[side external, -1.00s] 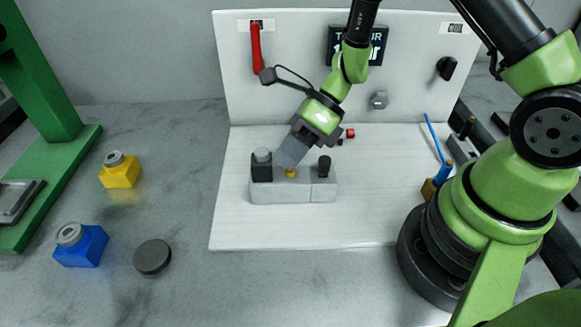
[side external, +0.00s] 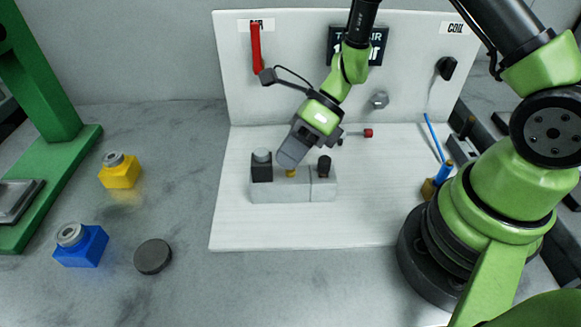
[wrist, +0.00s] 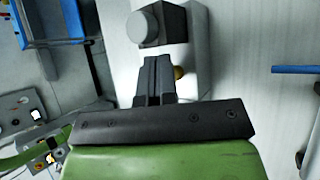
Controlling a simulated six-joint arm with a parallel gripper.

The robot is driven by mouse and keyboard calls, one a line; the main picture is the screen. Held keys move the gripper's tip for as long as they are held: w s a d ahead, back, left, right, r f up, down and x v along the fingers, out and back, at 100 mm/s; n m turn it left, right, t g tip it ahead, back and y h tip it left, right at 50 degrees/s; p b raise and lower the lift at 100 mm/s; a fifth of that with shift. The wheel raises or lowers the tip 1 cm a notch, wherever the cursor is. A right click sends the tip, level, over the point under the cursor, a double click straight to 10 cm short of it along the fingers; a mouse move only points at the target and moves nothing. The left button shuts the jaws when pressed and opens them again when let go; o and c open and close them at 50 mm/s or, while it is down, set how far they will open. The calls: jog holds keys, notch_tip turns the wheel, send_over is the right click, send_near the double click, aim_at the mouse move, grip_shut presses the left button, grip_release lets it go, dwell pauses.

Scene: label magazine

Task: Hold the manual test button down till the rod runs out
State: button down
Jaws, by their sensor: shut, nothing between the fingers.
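A pale valve block (side external: 295,192) lies on the white board. A small yellow button (side external: 291,172) sits at its middle, between a black block with a grey round cap (side external: 262,160) and a black knob (side external: 324,166). My gripper (side external: 286,164) is shut and empty, its tips down at the yellow button and partly hiding it. In the wrist view the shut fingers (wrist: 156,62) are beside the yellow button (wrist: 179,72); whether they touch it or press it is unclear. A thin rod with a red tip (side external: 368,133) sticks out to the right behind my gripper.
A back panel carries a red lever (side external: 256,48), a grey fitting (side external: 379,100) and a black knob (side external: 446,68). A blue block (side external: 88,250), a yellow block (side external: 120,176) and a dark disc (side external: 153,257) stand at left. The board's front is clear.

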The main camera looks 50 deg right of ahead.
jog(key=shift+r, duration=3.15)
jog(key=shift+r, duration=0.1)
jog(key=s+d+r+n+t+h, duration=0.2)
jog(key=s+r+n, duration=0.5)
jog(key=n, duration=0.5)
jog(key=s+d+r+n+t+h, duration=0.3)
jog(key=s+r+n+h, duration=0.2)
jog(key=n, duration=0.7)
notch_tip(320, 180, up, 5)
jog(key=shift+s+f+n+t, duration=0.1)
jog(key=shift+s+n+t, duration=0.3)
jog(key=shift+s, duration=0.65)
